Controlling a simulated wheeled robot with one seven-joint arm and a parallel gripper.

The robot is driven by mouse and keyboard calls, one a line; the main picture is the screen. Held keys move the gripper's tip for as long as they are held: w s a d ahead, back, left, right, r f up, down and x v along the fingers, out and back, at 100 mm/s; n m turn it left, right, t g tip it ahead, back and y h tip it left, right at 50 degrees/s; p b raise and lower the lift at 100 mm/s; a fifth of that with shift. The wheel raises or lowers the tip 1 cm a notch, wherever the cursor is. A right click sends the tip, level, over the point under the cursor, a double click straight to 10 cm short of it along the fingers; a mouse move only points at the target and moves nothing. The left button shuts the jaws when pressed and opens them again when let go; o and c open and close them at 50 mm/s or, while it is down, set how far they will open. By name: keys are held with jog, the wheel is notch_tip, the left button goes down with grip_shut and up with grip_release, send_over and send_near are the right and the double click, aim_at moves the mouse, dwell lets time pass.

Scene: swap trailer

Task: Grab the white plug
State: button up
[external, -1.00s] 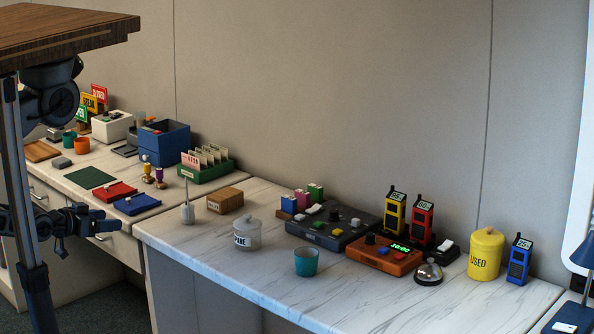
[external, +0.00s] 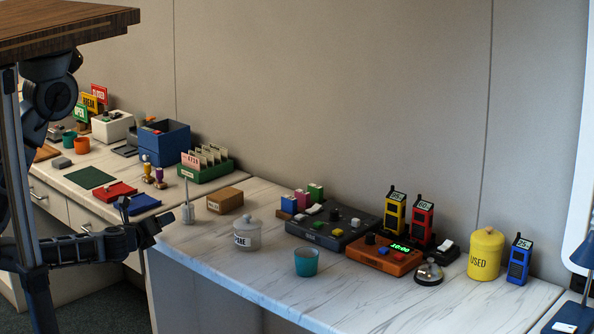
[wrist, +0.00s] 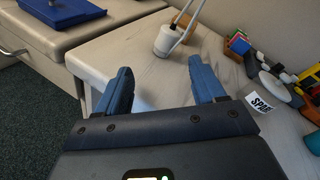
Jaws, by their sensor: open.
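Small white pieces that may be the white plug show in the external view: one (external: 313,209) at the back left of the dark panel (external: 322,240), another (external: 447,245) on the black base at right. I cannot tell which is the plug. Small yellow and green pieces also sit on the panel. My gripper (external: 147,224) is open and empty by the left end of the marble counter, far left of the panel. In the wrist view its two blue fingers stand apart (wrist: 160,82), with counter between them.
A white holder with a thin upright (external: 187,213) stands just beyond my gripper, also in the wrist view (wrist: 167,42). The SPARE jar (external: 247,235), teal cup (external: 306,262) and orange clock box (external: 384,256) stand farther right. The front of the counter is mostly bare.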

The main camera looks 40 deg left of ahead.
aim_at(185, 209)
jog(key=shift+w+d+f+m+y, duration=0.1)
jog(key=shift+w+f+m+y, duration=0.2)
jog(key=shift+m, duration=0.3)
jog(key=shift+w+d+f+m+y, duration=0.15)
jog(key=shift+w+m+y, duration=0.1)
jog(key=shift+m, duration=0.35)
jog(key=m, duration=0.1)
jog(key=w+m+t+b, duration=0.1)
jog(key=m, duration=0.1)
jog(key=shift+w+d+r+y, duration=0.1)
jog(key=shift+w+r+y, duration=0.1)
jog(key=shift+y, duration=0.15)
jog(key=shift+m, duration=0.3)
jog(key=p+x, duration=0.1)
jog(key=x, duration=0.5)
jog(key=shift+w+r, duration=0.15)
jog(key=shift+w, duration=0.05)
jog(key=shift+d+p+x, duration=0.15)
jog(key=shift+p+x, duration=0.1)
jog(key=shift+x, duration=1.1)
jog(key=shift+d+p+x, duration=0.15)
jog(key=shift+p+x, duration=0.05)
jog(key=shift+x, duration=1.2)
jog(key=shift+w, duration=0.1)
jog(key=c, duration=1)
